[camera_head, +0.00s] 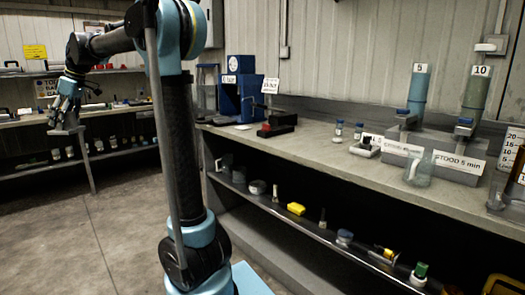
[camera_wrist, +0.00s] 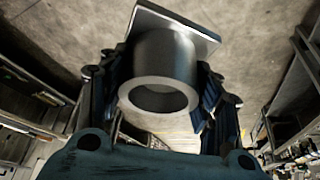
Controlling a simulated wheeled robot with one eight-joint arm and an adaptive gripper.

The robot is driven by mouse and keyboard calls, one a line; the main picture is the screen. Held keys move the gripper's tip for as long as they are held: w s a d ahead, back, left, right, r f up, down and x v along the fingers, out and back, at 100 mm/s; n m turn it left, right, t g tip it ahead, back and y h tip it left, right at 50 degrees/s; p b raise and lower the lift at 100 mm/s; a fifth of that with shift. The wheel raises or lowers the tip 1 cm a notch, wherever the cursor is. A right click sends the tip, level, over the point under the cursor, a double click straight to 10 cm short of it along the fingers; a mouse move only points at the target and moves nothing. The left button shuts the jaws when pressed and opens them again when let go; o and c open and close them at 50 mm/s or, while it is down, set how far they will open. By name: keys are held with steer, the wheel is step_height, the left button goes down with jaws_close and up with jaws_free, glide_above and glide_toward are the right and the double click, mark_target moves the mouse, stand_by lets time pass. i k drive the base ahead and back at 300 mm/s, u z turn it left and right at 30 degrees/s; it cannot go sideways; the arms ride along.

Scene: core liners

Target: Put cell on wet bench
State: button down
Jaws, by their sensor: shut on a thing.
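The cell shows in the wrist view as a grey hollow cylinder (camera_wrist: 162,85) with a square plate at its far end. My gripper (camera_head: 66,112) is shut around its sides, one finger on each side in the wrist view. In the head view my gripper is at the far left, raised in front of the back shelves, and the cell is small and hard to make out there. A long grey bench (camera_head: 330,166), which may be the wet bench, runs along the right wall. It carries two tall cylinders marked 5 (camera_head: 419,88) and 10 (camera_head: 475,93). My gripper is well away from it.
A blue device (camera_head: 240,95) and a dark red-and-black unit (camera_head: 277,122) stand at the bench's far end. Small bottles (camera_head: 338,130) and a clear jar (camera_head: 417,170) stand farther along. The lower shelf (camera_head: 325,236) holds several small items. Floor (camera_head: 60,220) at left is clear.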

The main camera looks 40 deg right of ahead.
mark_target(297, 144)
steer(key=k, duration=1.35)
steer(key=z, duration=1.5)
steer(key=i, duration=1.05)
steer(key=u, duration=0.05)
